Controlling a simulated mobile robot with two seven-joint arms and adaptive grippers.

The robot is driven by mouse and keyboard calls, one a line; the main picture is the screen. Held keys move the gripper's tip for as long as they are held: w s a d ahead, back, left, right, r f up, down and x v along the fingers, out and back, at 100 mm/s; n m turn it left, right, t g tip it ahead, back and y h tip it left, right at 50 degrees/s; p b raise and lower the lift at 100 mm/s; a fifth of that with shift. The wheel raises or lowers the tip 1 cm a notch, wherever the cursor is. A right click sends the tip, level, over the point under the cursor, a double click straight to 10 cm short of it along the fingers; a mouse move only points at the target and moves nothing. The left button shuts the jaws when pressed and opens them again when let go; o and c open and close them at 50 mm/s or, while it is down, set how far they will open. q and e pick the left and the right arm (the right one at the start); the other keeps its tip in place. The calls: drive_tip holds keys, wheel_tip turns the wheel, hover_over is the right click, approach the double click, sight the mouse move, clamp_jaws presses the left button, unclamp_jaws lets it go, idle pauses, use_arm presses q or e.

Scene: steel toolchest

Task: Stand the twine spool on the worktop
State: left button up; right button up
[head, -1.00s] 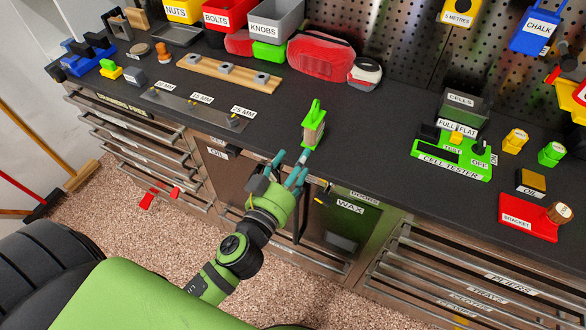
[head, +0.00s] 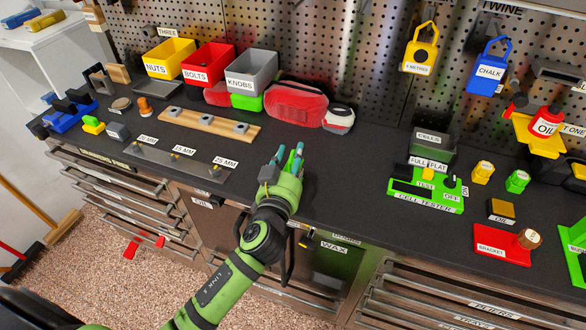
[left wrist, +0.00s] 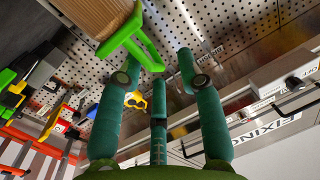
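The twine spool with its green frame (left wrist: 143,48) shows at the top left of the left wrist view. Its brown body (left wrist: 95,14) is cut by the frame edge. The dark worktop (head: 345,170) lies around the gripper in the head view. My right gripper is not in view.
A green cell tester (head: 428,200) stands right of the gripper. A wooden strip with grey blocks (head: 200,125) lies to the left. A red pouch (head: 295,105) and a grey knobs bin (head: 250,75) stand behind. Worktop between the gripper and the tester is clear.

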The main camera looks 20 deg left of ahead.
use_arm(q)
drive_tip(key=shift+w, duration=0.3)
clamp_jaws()
drive_tip(key=shift+r, duration=0.15)
